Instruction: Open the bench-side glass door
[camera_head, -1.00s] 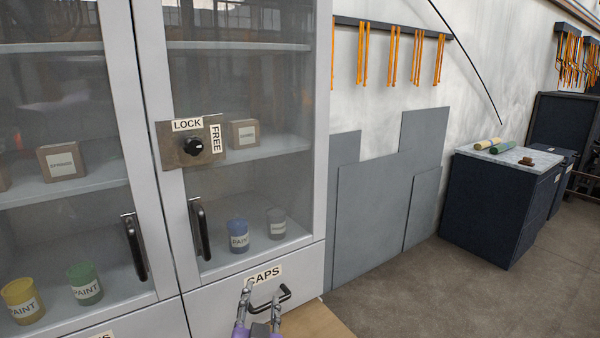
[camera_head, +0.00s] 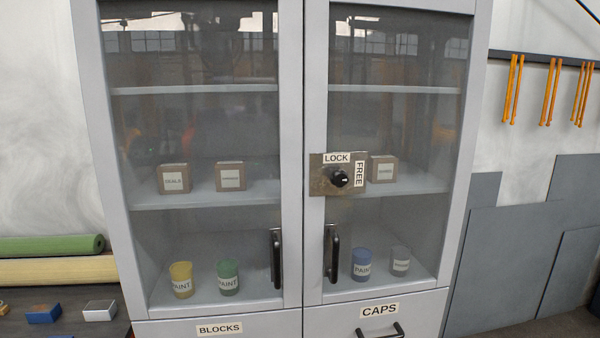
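A grey cabinet has two framed glass doors, both shut. The left glass door (camera_head: 200,130), on the side of a dark work surface, has an upright black handle (camera_head: 276,258) at its right edge. The right glass door (camera_head: 395,125) has its own black handle (camera_head: 332,253) at its left edge. A brown lock plate (camera_head: 323,184) on the right door's frame carries a black knob (camera_head: 339,178) and the labels LOCK and FREE. A light mark shows on the knob's right side, toward FREE. Neither of my grippers is in view.
Boxes and paint cups stand on shelves behind the glass. Below are drawers labelled BLOCKS (camera_head: 219,329) and CAPS (camera_head: 379,311). At left, a dark surface (camera_head: 70,325) holds small blocks, with green (camera_head: 50,245) and cream rolls behind. Grey panels (camera_head: 515,260) lean at right.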

